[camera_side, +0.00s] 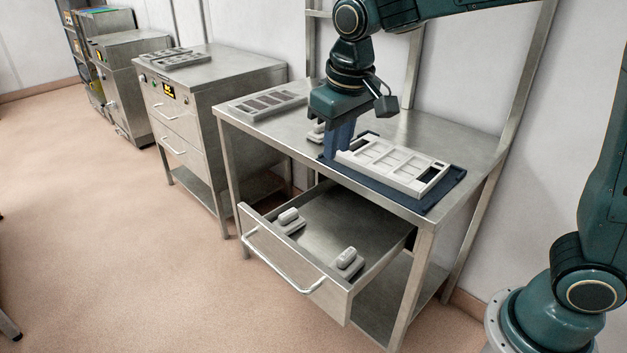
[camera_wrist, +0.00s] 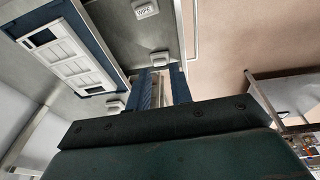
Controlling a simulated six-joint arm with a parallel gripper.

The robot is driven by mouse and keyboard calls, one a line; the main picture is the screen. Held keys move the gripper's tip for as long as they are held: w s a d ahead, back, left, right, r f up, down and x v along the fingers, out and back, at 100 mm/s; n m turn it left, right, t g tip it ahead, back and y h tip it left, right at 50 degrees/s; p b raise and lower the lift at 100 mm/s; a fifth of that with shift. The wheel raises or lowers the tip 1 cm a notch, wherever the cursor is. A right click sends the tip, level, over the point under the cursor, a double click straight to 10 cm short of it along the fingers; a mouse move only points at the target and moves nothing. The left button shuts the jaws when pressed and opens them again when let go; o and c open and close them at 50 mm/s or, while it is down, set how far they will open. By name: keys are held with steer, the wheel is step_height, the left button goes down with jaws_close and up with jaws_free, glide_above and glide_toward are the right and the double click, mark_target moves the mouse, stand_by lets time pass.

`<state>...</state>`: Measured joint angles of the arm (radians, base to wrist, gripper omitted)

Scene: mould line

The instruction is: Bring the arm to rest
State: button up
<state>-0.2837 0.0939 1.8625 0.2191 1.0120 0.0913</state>
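My gripper (camera_side: 338,150) is above the steel table (camera_side: 415,125), pointing down, just left of a white moulded tray (camera_side: 392,165). In the wrist view its two blue fingers (camera_wrist: 163,88) stand apart with a gap between them, and I see nothing held. The tray also shows in the wrist view (camera_wrist: 66,58). It lies on a dark blue mat (camera_side: 440,195) on the table. The side view does not show clearly how far the fingertips are from the table top.
The table's drawer (camera_side: 285,262) is pulled open, with two grey handled blocks inside, one left (camera_side: 289,221) and one right (camera_side: 347,262). Another block (camera_side: 316,132) stands behind my gripper. A grey mould (camera_side: 267,104) lies at the table's left; a steel cabinet (camera_side: 210,85) stands beyond.

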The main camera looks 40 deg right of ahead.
steer(key=s+d+t, duration=0.1)
steer(key=s+d, duration=0.2)
steer(key=s, duration=0.7)
steer(key=s+d+t, duration=0.2)
steer(key=s+d, duration=0.2)
steer(key=s, duration=0.7)
steer(key=shift+d+r+t+y, duration=0.3)
steer(key=shift+r+y, duration=0.1)
